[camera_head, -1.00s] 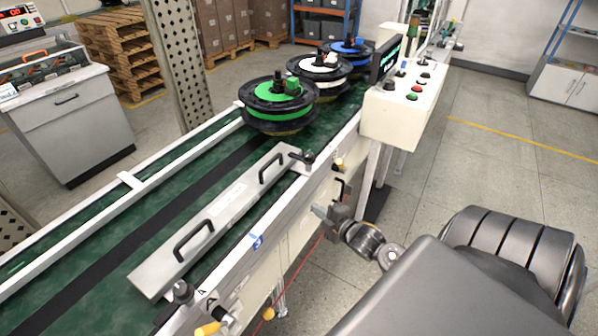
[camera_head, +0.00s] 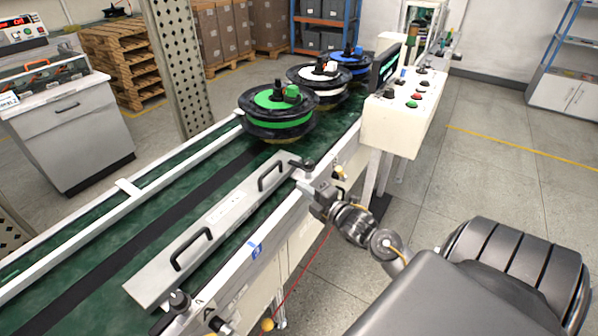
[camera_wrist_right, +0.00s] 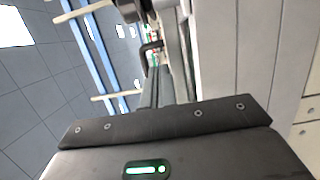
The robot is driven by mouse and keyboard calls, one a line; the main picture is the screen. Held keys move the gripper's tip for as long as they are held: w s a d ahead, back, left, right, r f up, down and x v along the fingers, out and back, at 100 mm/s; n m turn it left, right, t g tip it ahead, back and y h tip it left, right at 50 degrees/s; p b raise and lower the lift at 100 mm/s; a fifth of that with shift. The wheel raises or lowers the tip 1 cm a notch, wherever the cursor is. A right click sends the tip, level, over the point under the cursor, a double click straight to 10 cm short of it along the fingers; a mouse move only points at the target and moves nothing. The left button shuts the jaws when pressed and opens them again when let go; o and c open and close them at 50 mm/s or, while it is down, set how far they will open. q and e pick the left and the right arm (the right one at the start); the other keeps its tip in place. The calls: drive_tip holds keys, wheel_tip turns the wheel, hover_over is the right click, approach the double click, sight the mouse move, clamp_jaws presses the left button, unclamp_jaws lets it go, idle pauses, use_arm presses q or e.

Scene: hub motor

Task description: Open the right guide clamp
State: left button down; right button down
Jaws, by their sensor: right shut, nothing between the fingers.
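The silver guide plate (camera_head: 215,232) with two black handles lies along the green conveyor. A guide clamp with a black knob (camera_head: 308,164) sits at its far end, to the right in the head view. A second clamp with a black knob (camera_head: 179,300) sits at the near end, to the left. My right gripper (camera_head: 314,193) is shut and empty beside the conveyor's side rail, just below the far clamp. Whether it touches the clamp or rail cannot be told. The right wrist view shows mainly my gripper's dark body, with blurred machinery beyond. My left gripper is not in view.
Reels with green (camera_head: 278,112), white (camera_head: 320,77) and blue (camera_head: 349,55) parts stand on the conveyor beyond the plate. A white control box (camera_head: 402,120) with buttons stands beside the conveyor beyond my right gripper. The floor at the right is clear.

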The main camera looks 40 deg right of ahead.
drive_tip(key=w, duration=0.5)
drive_tip(key=shift+w+a+r+p, duration=0.15)
drive_tip(key=shift+w+p, duration=0.2)
drive_tip(key=d, duration=0.3)
drive_tip(key=shift+w+p, duration=0.35)
drive_tip(key=shift+w, duration=0.05)
drive_tip(key=shift+d, duration=0.4)
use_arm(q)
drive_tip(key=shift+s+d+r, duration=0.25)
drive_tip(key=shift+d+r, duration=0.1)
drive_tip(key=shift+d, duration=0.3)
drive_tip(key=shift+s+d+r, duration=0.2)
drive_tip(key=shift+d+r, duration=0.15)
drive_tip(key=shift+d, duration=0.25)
use_arm(e)
drive_tip(key=shift+w, duration=0.1)
